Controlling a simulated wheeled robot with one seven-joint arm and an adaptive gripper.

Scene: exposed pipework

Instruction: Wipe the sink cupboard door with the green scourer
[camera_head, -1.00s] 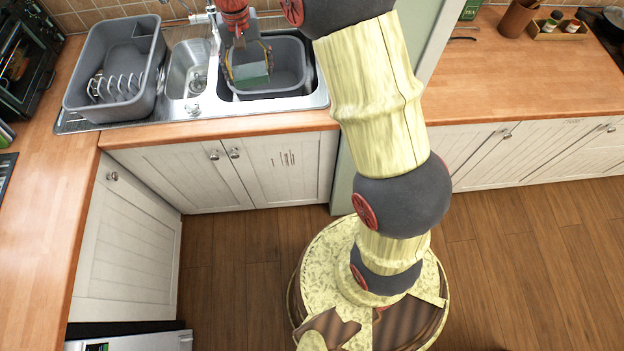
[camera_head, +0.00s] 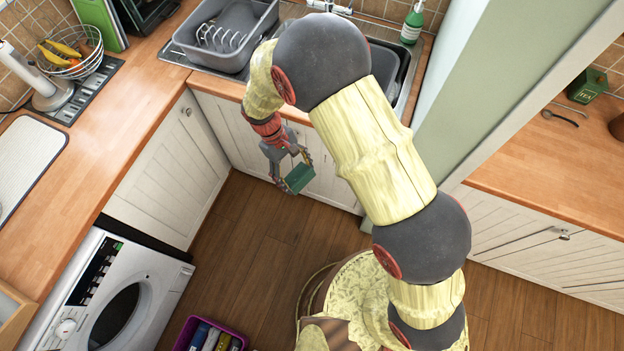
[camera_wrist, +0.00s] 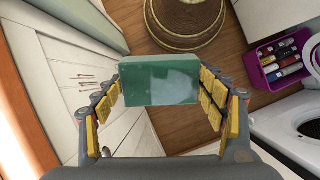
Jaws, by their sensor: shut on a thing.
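My gripper (camera_head: 288,172) is shut on the green scourer (camera_head: 299,178), a flat green block. In the wrist view the scourer (camera_wrist: 161,79) sits between the two yellow-padded fingers (camera_wrist: 160,95). The white panelled sink cupboard door (camera_head: 325,172) is behind and beside the gripper in the head view, partly hidden by my arm. In the wrist view the door (camera_wrist: 60,75) fills the left side and bears several short reddish-brown marks (camera_wrist: 97,78). The scourer appears apart from the door, though the exact gap is hard to tell.
The sink with a grey dish rack (camera_head: 225,38) is above. A washing machine (camera_head: 115,290) and a purple crate (camera_head: 208,335) of bottles stand to the lower left. A pale green wall end (camera_head: 500,75) rises right of the sink. Wooden floor before the cupboards is clear.

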